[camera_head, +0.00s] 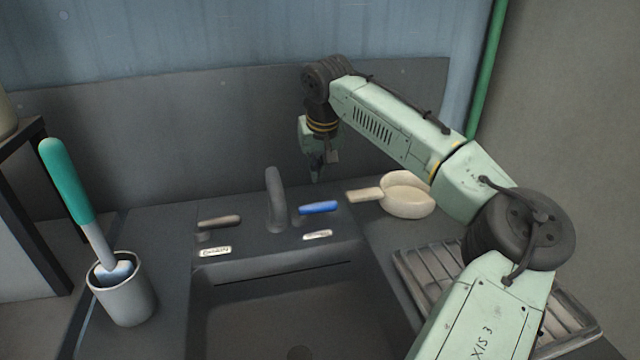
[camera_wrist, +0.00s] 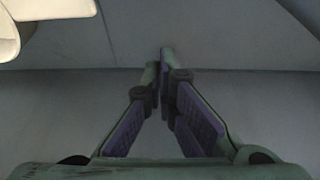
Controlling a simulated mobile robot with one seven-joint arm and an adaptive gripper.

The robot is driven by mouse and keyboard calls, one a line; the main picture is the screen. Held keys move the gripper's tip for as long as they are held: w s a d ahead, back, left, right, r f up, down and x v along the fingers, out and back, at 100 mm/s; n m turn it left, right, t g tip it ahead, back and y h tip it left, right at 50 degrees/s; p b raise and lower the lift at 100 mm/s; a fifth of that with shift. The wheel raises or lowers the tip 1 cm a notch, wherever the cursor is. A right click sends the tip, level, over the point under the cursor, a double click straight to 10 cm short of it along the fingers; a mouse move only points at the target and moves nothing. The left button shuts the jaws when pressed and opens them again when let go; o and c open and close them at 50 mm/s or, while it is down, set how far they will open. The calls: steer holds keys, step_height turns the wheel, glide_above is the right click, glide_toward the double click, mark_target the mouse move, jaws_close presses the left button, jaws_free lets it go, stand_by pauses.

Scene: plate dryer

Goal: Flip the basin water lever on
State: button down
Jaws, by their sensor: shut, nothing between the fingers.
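The basin (camera_head: 295,310) is a dark grey sink with a grey faucet (camera_head: 275,200) at its back edge. A blue lever (camera_head: 318,208) stands to the right of the faucet and a brown-grey lever (camera_head: 220,221) to its left. Each has a small white label in front of it. My gripper (camera_head: 317,178) points down above and behind the blue lever, apart from it. In the wrist view, the purple-padded fingers (camera_wrist: 166,60) meet at the tips with nothing between them. Neither lever can be made out in the wrist view.
A cream pan (camera_head: 407,196) with its handle toward the faucet sits right of the blue lever. A ribbed drying rack (camera_head: 425,283) lies at the right. A grey cup (camera_head: 125,295) with a teal-handled brush (camera_head: 66,180) stands at the left. A back panel (camera_head: 200,130) rises behind the counter.

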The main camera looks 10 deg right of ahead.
mark_target(314, 212)
steer(key=shift+s+p+x, duration=0.25)
steer(key=shift+p+x, duration=0.15)
steer(key=shift+x, duration=0.8)
steer(key=shift+s+f, duration=0.25)
steer(key=shift+s, duration=0.85)
steer(key=shift+s+f+p, duration=0.2)
steer(key=shift+s+p, duration=0.15)
steer(key=shift+s, duration=0.2)
